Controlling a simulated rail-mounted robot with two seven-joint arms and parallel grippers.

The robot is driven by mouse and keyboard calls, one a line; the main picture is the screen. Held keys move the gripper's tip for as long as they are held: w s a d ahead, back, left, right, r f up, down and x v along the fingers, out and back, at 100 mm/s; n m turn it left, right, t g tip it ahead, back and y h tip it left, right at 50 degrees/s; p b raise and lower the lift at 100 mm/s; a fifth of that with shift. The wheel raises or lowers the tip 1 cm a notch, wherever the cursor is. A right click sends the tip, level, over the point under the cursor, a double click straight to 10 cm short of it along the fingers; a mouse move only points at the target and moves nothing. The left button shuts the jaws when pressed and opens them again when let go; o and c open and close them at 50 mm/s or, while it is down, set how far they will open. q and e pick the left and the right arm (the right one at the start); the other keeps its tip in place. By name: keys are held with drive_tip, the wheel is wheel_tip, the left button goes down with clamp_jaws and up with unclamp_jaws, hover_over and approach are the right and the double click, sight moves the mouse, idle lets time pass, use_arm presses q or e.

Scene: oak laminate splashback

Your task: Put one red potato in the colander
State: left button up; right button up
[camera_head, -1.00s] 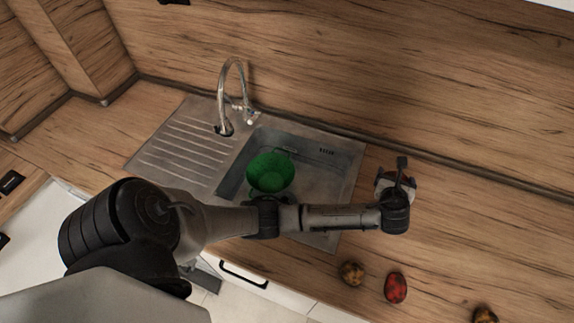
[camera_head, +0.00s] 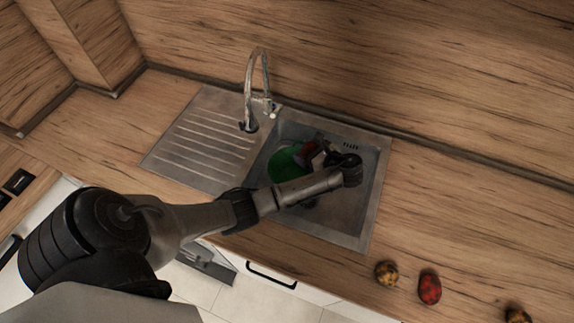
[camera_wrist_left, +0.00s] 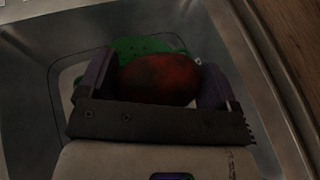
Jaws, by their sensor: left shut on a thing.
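The green colander (camera_head: 288,164) stands in the sink basin in the head view, partly hidden by my left gripper and arm. My left gripper (camera_head: 312,150) is over the basin at the colander's right side. In the left wrist view, my left gripper (camera_wrist_left: 157,82) is shut on a red potato (camera_wrist_left: 158,79), held between its two fingers. The green colander (camera_wrist_left: 140,48) shows behind and beyond the potato there. I cannot tell the height of the potato over the colander. Another red potato (camera_head: 429,288) lies on the counter at the lower right. My right gripper is not in view.
A brownish-yellow potato (camera_head: 386,273) lies left of the red one, and another (camera_head: 518,315) sits at the bottom right edge. The faucet (camera_head: 250,90) rises behind the basin.

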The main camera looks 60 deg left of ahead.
use_arm(q)
drive_tip(key=shift+s+a+f, duration=0.1)
drive_tip(key=shift+s+f, duration=0.1)
drive_tip(key=shift+n+g, duration=0.3)
drive_tip(key=shift+s+a+f+b, duration=0.6)
drive_tip(key=shift+s+a+f, duration=0.45)
drive_tip(key=shift+a+f, duration=0.6)
drive_tip(key=shift+s+a+f+b, duration=0.55)
drive_tip(key=shift+s+a+f, duration=0.5)
drive_tip(key=shift+a+f, duration=0.55)
drive_tip(key=shift+s+a+f+b, duration=0.6)
drive_tip(key=shift+s+a+f, duration=0.45)
drive_tip(key=shift+a+f, duration=0.6)
drive_tip(key=shift+d+f, duration=0.15)
drive_tip(key=shift+f, duration=0.3)
drive_tip(key=shift+f, duration=0.35)
drive_tip(key=shift+f, duration=0.2)
drive_tip(key=o, duration=0.9)
drive_tip(key=shift+c, duration=0.2)
